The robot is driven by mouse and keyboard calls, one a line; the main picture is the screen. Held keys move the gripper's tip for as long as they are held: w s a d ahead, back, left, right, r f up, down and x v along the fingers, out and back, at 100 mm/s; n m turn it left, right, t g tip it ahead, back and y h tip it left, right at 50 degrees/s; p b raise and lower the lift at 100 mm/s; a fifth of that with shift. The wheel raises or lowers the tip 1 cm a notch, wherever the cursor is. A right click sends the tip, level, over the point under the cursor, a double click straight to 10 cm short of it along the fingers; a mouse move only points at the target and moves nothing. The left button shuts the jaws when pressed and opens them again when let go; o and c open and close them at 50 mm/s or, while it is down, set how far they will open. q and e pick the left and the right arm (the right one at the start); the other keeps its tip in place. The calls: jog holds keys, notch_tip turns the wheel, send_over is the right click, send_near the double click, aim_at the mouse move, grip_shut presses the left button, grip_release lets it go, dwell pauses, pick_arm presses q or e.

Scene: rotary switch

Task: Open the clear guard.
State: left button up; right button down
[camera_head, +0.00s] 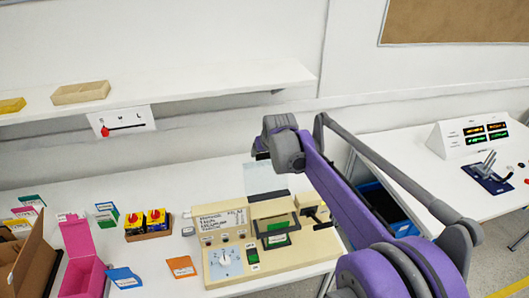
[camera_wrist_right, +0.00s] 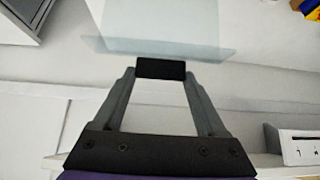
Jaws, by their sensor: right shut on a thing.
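The clear guard (camera_head: 266,178) is a pale see-through sheet. In the head view it stands raised at the back of the beige control box (camera_head: 212,262), above a dark strip. My right gripper (camera_head: 260,154) is at the guard's upper edge. In the right wrist view the black fingertips (camera_wrist_right: 161,69) are together on the edge of the clear guard (camera_wrist_right: 160,28), which extends away from them. The fingertips hide the gripped part. The white rotary dial (camera_head: 225,261) on the box front is uncovered. My left gripper is not in view.
A box with red knobs on yellow blocks (camera_head: 146,223), a pink box (camera_head: 82,262) and coloured cards lie left of the control box. A shelf (camera_head: 200,84) hangs above. A blue bin (camera_head: 385,205) and a second table with a display (camera_head: 470,134) are at right.

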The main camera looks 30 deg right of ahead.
jog(key=shift+w+r, duration=0.1)
dwell(0.4)
grip_release()
jog(key=v, duration=1)
jog(key=shift+s+r, duration=0.25)
jog(key=shift+r, duration=0.05)
jog(key=s+a+f+n, duration=0.1)
jog(key=s+a+f, duration=0.3)
jog(key=s+f, duration=0.3)
jog(key=s+a+f+g+y, duration=0.1)
jog(key=s+a+f, duration=0.4)
jog(key=s, duration=0.4)
jog(key=s+a+f+n, duration=0.1)
jog(key=s+a+f, duration=0.4)
jog(key=s+f, duration=0.3)
jog(key=shift+s+f+n+y, duration=0.3)
jog(key=shift+s+f+y, duration=0.1)
jog(key=shift+s, duration=0.1)
